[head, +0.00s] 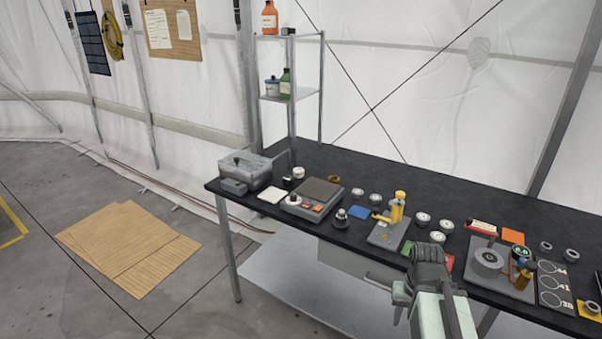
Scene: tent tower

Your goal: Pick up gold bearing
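A small gold ring-shaped bearing (334,179) lies on the black table (345,160), just behind the grey scale (318,190) in the head view. It is small in the picture. My gripper (428,254) is over the front edge of the table, well to the right of and nearer than the gold bearing. It is dark grey and seen from behind, so its fingertips are hard to make out. I cannot tell whether it is open or shut. Another ring-shaped part (592,307) with a yellow patch sits at the far right edge.
A yellow device (395,208) stands between the gold bearing and my gripper. Several white-grey round parts lie around it. A grey fixture (488,262) stands at right. The back strip of the table is clear.

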